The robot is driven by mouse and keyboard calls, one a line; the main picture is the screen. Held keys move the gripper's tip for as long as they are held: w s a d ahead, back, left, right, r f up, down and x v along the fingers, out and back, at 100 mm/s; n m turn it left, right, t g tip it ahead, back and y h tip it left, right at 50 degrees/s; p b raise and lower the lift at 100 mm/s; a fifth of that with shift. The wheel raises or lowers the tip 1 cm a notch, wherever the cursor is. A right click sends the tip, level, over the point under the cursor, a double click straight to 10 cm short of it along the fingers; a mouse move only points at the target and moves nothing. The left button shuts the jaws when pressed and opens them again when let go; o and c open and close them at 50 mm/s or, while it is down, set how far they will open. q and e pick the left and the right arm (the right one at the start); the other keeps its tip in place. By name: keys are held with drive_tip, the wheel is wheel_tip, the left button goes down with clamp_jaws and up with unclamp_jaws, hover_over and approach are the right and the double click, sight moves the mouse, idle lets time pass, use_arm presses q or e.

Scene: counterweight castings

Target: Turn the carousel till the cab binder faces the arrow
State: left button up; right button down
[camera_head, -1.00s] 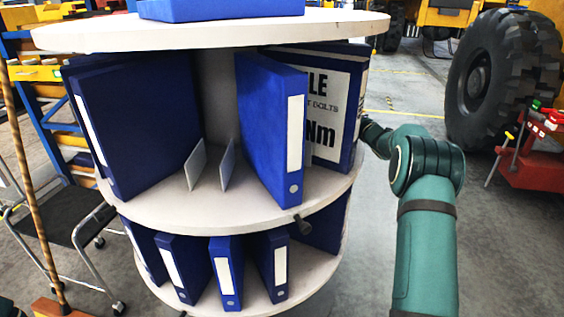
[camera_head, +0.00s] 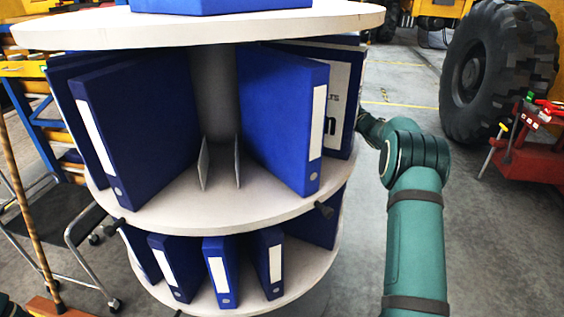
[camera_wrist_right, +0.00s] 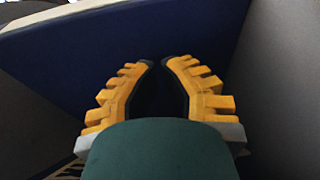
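The carousel's middle shelf (camera_head: 190,216) carries blue binders standing upright with blank white spine labels. One binder (camera_head: 275,110) stands at front right, another (camera_head: 150,125) at front left, with a third partly behind it. Two thin dividers (camera_head: 203,165) stand between. A white panel with black lettering (camera_head: 338,100) is partly hidden at right. No spine reads as cab, and I see no arrow. My right arm reaches to the carousel's right side; its hand is hidden there. In the right wrist view, my right gripper (camera_wrist_right: 159,62) has its fingertips close together before a dark blue surface. My left gripper is out of view.
The lower shelf (camera_head: 250,302) holds several smaller binders, and a blue binder (camera_head: 220,4) lies on the white top (camera_head: 200,30). Dark knobs (camera_head: 324,210) stick out below the middle shelf. A cart (camera_head: 60,225) and a broom stand left. A large tyre (camera_head: 497,70) and red trolley (camera_head: 535,150) are right.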

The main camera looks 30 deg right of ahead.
drive_tip(key=shift+s, duration=0.15)
drive_tip(key=shift+s+a, duration=0.15)
drive_tip(key=shift+s, duration=1.1)
drive_tip(key=shift+s+a, duration=0.2)
drive_tip(key=shift+s, duration=1.1)
drive_tip(key=shift+s+a, duration=0.15)
drive_tip(key=shift+s, duration=1.1)
